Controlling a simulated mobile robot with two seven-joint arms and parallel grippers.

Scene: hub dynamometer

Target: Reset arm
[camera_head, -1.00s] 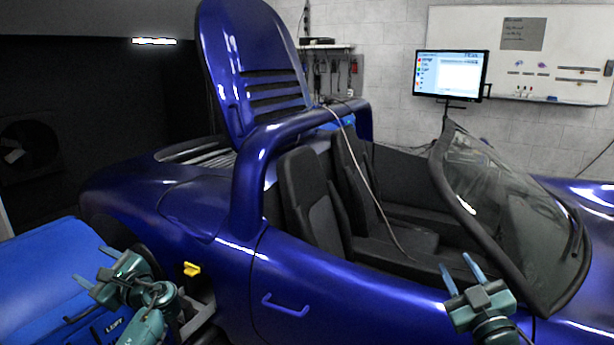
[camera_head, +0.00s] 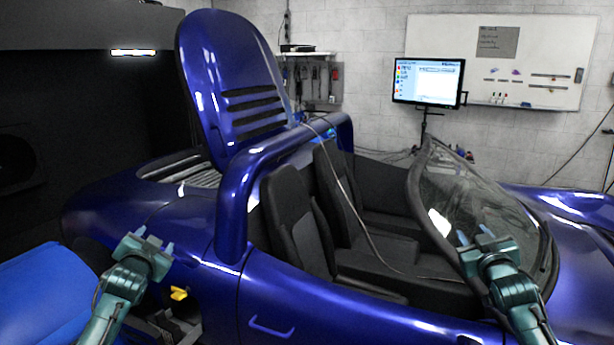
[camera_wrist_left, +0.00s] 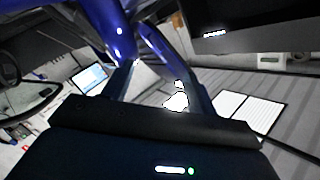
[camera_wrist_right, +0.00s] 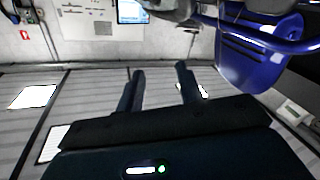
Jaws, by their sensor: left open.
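My left gripper (camera_head: 154,240) is raised at the left, in front of the blue car's rear side. Its fingers are apart with nothing between them, and they also show in the left wrist view. My right gripper (camera_head: 474,235) is raised at the right, in front of the windshield (camera_head: 470,195) in the head view. Its two fingers stand apart and empty in the right wrist view (camera_wrist_right: 161,85). Neither gripper visibly holds anything. I cannot tell whether either arm touches the car.
The blue car (camera_head: 330,300) fills the middle, with its rear cover (camera_head: 235,85) standing up. A cable (camera_head: 350,195) runs into the cockpit. A yellow piece (camera_head: 179,293) sits by the rear wheel area. A monitor (camera_head: 428,80) stands behind.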

